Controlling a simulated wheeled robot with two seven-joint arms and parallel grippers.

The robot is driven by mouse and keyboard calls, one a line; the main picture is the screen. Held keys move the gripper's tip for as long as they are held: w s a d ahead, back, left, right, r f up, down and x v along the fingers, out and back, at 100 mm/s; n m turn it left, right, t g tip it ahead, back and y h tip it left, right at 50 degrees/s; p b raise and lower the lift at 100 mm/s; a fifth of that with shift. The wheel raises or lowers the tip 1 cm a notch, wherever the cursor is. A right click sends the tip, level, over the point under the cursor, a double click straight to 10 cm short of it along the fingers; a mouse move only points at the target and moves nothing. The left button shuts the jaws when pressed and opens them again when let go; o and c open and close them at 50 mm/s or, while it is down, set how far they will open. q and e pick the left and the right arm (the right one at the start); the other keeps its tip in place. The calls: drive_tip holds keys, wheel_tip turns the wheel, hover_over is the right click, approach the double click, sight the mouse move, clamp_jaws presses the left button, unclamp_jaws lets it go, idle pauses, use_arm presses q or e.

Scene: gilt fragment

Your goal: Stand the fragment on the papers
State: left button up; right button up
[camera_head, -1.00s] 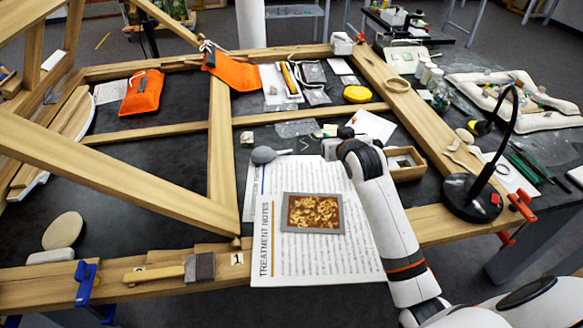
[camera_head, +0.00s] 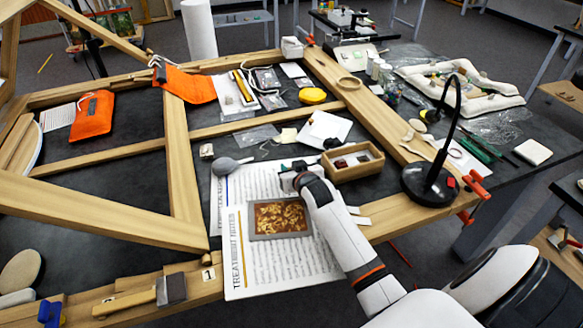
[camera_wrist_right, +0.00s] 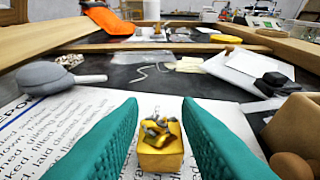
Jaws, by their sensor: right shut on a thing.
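The gilt fragment (camera_wrist_right: 161,150) is a small yellow-gold block with grey and gold ornament on its upper side. In the right wrist view it sits between the teal fingers of my right gripper (camera_wrist_right: 160,135), which is shut on it. The printed papers (camera_wrist_right: 70,112) lie behind and below it; I cannot tell whether it touches them. In the head view the papers (camera_head: 290,262) lie at the near middle of the table, and my right gripper (camera_head: 292,176) is over their far right part. The fragment is mostly hidden there. My left gripper is not in view.
A framed brown-gold picture (camera_head: 280,219) lies on the papers. A wooden box (camera_head: 353,172) stands just right of my gripper, a grey bulb (camera_head: 227,166) to its left. A black lamp (camera_head: 432,184) stands at right. Wooden beams (camera_head: 186,160) cross the table.

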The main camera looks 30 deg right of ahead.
drive_tip(key=shift+f, duration=0.2)
drive_tip(key=o, duration=1)
drive_tip(key=shift+c, duration=0.2)
drive_tip(key=shift+r, duration=0.1)
drive_tip(key=shift+r, duration=0.2)
drive_tip(key=v, duration=1.2)
drive_tip(key=shift+f, duration=0.15)
